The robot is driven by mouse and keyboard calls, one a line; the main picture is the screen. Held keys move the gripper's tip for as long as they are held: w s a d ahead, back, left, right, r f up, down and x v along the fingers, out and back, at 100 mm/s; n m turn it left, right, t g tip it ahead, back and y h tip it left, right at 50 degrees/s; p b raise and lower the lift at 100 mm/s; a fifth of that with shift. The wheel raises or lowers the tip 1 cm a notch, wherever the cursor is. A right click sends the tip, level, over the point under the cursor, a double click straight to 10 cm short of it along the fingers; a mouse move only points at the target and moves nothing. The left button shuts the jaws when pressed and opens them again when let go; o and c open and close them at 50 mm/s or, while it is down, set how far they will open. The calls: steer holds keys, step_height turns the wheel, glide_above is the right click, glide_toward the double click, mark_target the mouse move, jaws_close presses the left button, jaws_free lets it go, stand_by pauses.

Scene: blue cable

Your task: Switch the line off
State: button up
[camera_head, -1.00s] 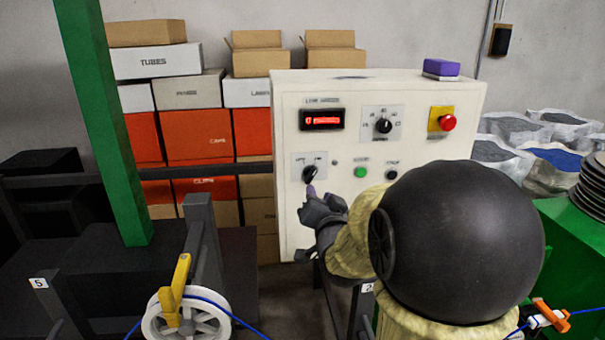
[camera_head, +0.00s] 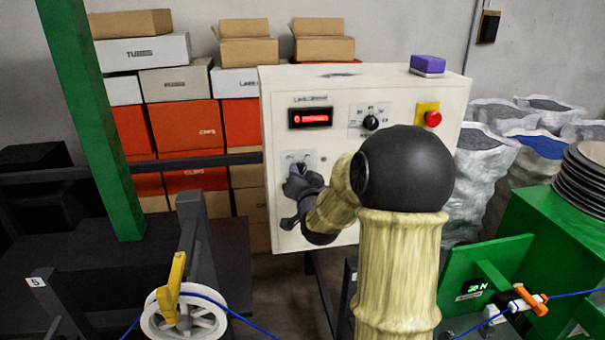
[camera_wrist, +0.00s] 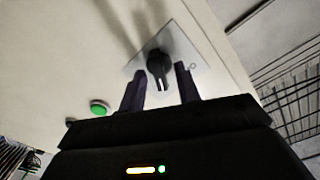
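The white control panel (camera_head: 285,225) stands ahead of me in the head view. Its lower-left selector switch is mostly hidden by my gripper (camera_head: 297,170) there. In the wrist view the switch's black knob (camera_wrist: 158,66) sits on a pale plate, its white mark pointing down toward me. My gripper (camera_wrist: 160,80) is open, with one dark finger on each side of the knob. I cannot tell whether either finger touches it. The display (camera_head: 310,118) is lit red. A green button (camera_wrist: 99,108) shows beside the switch in the wrist view.
A rotary dial (camera_head: 371,122) and a red stop button (camera_head: 433,118) are higher on the panel. A purple object (camera_head: 427,64) lies on top. My arm hides the panel's lower right. A green post (camera_head: 95,120) and cable reel (camera_head: 185,318) stand left; green machinery (camera_head: 555,235) stands right.

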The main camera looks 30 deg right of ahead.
steer(key=shift+c, duration=0.2)
jaws_close()
steer(key=shift+f+n+b, duration=0.15)
steer(key=shift+n+b, duration=0.25)
steer(key=shift+b, duration=0.35)
steer(key=n+b, duration=1.1)
steer(key=b, duration=0.5)
steer(key=shift+a, duration=0.2)
